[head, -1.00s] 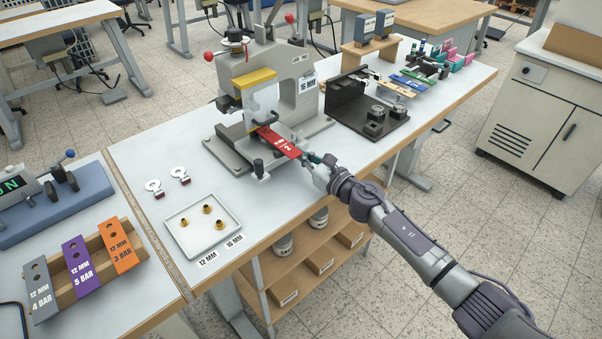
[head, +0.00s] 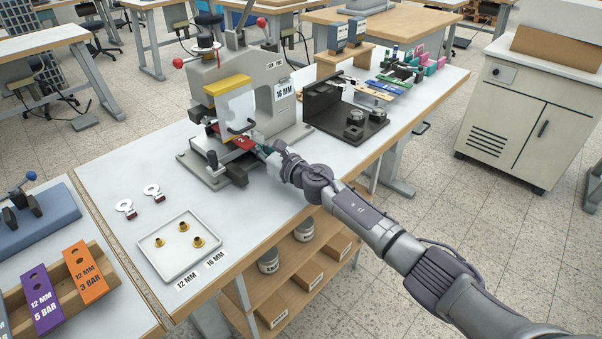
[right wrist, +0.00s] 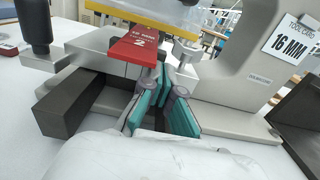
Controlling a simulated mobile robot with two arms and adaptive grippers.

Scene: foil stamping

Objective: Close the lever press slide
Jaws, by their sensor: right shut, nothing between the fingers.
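The grey lever press (head: 240,85) stands on the white bench, with a yellow bar (head: 227,84) across its front. The press slide is low at its front, and a red plate (head: 243,142) marked "2" lies there, partly under the press head. In the right wrist view the red plate (right wrist: 135,50) ends just above and beyond the teal fingertips. My right gripper (head: 265,150) is shut and empty at the outer end of the plate; its fingers (right wrist: 167,100) show close up. I cannot tell whether they touch the plate or slide. My left gripper is not in view.
A dark block (right wrist: 68,103) and a black knob (right wrist: 33,22) stand left of the fingers. A white tray (head: 160,275) with brass pieces lies left on the bench. A black fixture (head: 345,115) stands right of the press. Bench space between tray and press is clear.

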